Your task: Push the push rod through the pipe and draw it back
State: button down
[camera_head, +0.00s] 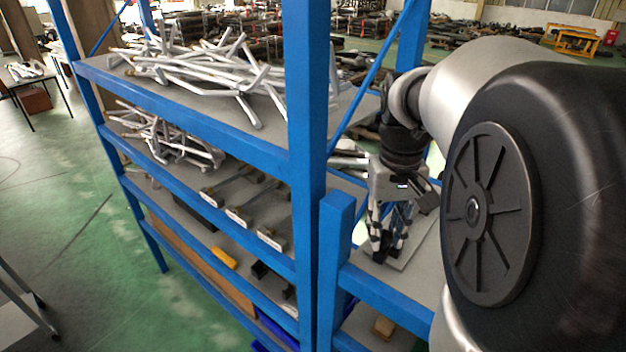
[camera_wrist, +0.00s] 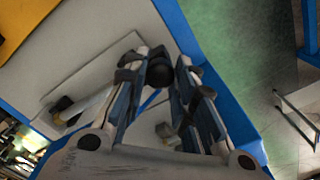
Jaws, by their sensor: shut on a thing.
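My gripper (camera_head: 389,250) points down over the grey top of the low blue stand in the head view. In the wrist view my gripper's fingers (camera_wrist: 160,78) close in on a dark round end, which looks like the push rod (camera_wrist: 159,71). The fingers hide most of what they hold, so its length and tilt cannot be told. A small dark and yellowish piece (camera_wrist: 62,104) lies left of the fingers, beside a pale plate. I cannot make out the pipe for certain in either view.
A tall blue rack (camera_head: 305,120) stands left of my gripper, loaded with bent grey tubes (camera_head: 205,65). A blue post (camera_head: 335,230) rises close to my gripper. The low stand's blue edge (camera_head: 385,300) runs in front. Green floor lies open at left.

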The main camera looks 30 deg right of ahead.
jog(key=a, duration=0.1)
jog(key=s+a, duration=0.1)
jog(key=a, duration=0.1)
jog(key=shift+s+a+b, duration=0.2)
jog(key=shift+a+b, duration=0.05)
jog(key=shift+b, duration=0.05)
jog(key=c, duration=1.3)
grip_release()
jog(key=shift+s+a, duration=0.1)
jog(key=shift+a, duration=0.1)
jog(key=shift+d, duration=0.1)
jog(key=shift+r, duration=0.1)
notch_tip(320, 180, up, 12)
